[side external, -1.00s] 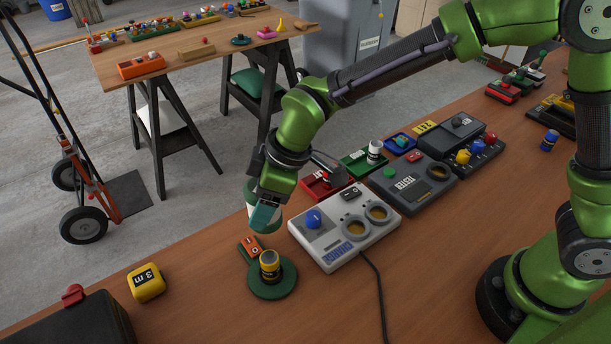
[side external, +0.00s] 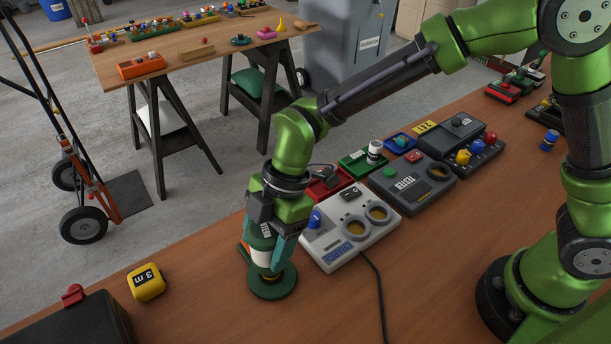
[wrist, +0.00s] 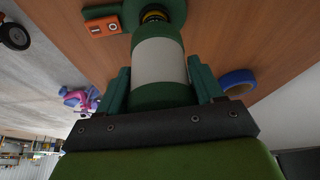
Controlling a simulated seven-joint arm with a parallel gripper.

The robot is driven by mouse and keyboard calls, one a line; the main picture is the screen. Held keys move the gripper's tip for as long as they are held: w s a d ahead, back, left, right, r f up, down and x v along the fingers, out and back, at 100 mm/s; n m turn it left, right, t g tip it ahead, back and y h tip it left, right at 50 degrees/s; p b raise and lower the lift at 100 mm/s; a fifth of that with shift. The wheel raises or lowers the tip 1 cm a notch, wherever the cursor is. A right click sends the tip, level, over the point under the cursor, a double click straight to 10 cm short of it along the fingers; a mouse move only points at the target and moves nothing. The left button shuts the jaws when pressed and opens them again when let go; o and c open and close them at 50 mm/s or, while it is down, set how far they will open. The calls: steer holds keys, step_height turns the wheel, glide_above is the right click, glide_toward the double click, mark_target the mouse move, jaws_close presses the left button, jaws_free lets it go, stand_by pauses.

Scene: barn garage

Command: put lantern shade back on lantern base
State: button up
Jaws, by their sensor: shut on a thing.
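The lantern shade, a green cylinder with a white band (side external: 261,257), is held upright between the fingers of my gripper (side external: 270,250). The lantern base, a round green disc (side external: 272,288) with a black and yellow post, stands on the bench directly below it. In the wrist view the shade (wrist: 160,62) sits between both fingers, and my gripper (wrist: 161,78) is shut on it. Part of the post (wrist: 154,15) shows between the shade's far end and the base disc (wrist: 177,8). The rest of the post is hidden, so I cannot tell how far the shade covers it.
An orange box (wrist: 102,22) lies close beside the base. A grey control panel (side external: 350,228) with a blue knob stands just right of my gripper, its cable running forward. A yellow tape measure (side external: 146,283) and a black case (side external: 70,325) are left. The bench front is mostly clear.

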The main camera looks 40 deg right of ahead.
mark_target(269, 257)
steer(key=shift+f, duration=1.9)
steer(key=shift+f, duration=0.6)
steer(key=o, duration=0.8)
steer(key=shift+r, duration=0.1)
steer(key=v, duration=1.1)
steer(key=shift+a, duration=0.1)
